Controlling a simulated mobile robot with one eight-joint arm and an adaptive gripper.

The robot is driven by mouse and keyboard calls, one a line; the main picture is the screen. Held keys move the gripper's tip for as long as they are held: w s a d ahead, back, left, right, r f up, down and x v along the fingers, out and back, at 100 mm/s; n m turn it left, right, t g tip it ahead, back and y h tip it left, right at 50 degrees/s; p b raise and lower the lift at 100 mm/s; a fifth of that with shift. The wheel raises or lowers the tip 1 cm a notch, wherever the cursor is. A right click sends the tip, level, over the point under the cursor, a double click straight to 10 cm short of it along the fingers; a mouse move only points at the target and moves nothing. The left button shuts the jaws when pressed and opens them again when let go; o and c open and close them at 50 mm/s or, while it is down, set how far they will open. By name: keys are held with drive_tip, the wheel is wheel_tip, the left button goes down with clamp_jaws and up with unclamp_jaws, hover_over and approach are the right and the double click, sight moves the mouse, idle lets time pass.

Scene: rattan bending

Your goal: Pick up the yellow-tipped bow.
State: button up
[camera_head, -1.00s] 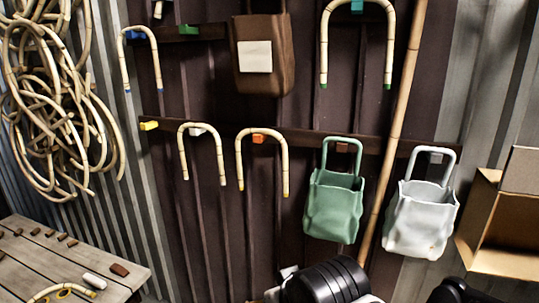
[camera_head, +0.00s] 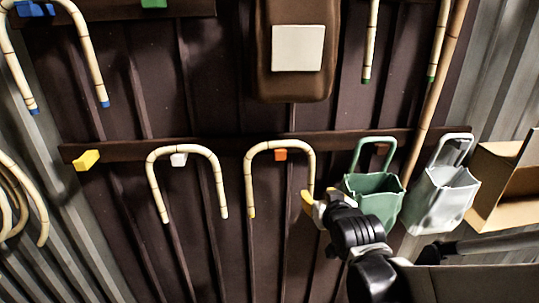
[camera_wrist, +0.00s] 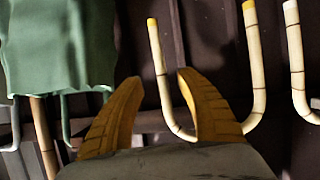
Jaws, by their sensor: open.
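The yellow-tipped bow (camera_head: 249,183) is a pale, inverted U of cane hanging on the orange peg (camera_head: 281,155). In the head view its left end shows a yellow tip; its right end is hidden by my gripper (camera_head: 308,202). My gripper has yellow fingers and is at the lower part of the right leg. In the wrist view the bow (camera_wrist: 256,60) appears upside down with both yellow tips up. One leg shows between the open fingers (camera_wrist: 158,77), and the right finger covers part of the curve. I cannot tell whether they touch.
A white-tipped bow (camera_head: 153,185) hangs on the white peg just left. The green basket (camera_head: 376,200) hangs close on the right of my gripper, with a white basket (camera_head: 442,198) beyond it. A yellow peg (camera_head: 87,160) is empty. The wall below the bows is clear.

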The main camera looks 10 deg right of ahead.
sight(311, 189)
drive_tip(key=x, duration=0.3)
drive_tip(key=shift+s+d+f, duration=0.1)
drive_tip(key=shift+d+f, duration=0.05)
drive_tip(key=shift+d, duration=0.05)
drive_tip(key=b+x, duration=0.1)
drive_tip(key=x, duration=0.2)
drive_tip(key=b+x, duration=0.1)
drive_tip(key=x, duration=0.1)
drive_tip(key=shift+w+a, duration=0.2)
drive_tip(key=shift+w, duration=0.2)
drive_tip(key=shift+c, duration=0.5)
clamp_jaws()
